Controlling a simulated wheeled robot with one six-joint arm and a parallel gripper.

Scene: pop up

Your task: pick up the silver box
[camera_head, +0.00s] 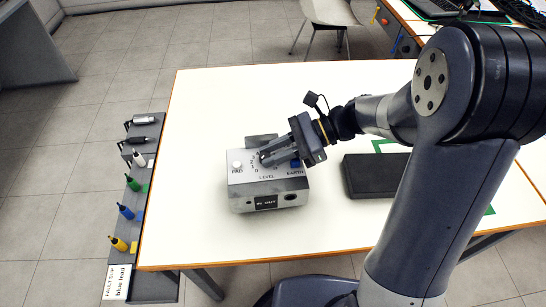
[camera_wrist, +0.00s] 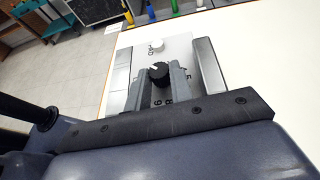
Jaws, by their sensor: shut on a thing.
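The silver box (camera_head: 268,190) sits on the white table in the head view. Its top carries a dial, a white button, a blue part and lettering such as "LEVEL" and "EARTH", and its front has an "IN OUT" label. My gripper (camera_head: 264,158) is over the box top, its fingers reaching down from the right. In the wrist view my gripper (camera_wrist: 160,80) has a finger on each side of the black knob (camera_wrist: 158,73) on the box (camera_wrist: 178,48). The fingers are shut on the knob. The box appears to rest on the table.
A black flat case (camera_head: 375,175) lies on the white table (camera_head: 200,120) to the right of the box, near green tape marks. A grey rack (camera_head: 147,185) with several coloured plugs stands at the left table edge. The table left of and behind the box is clear.

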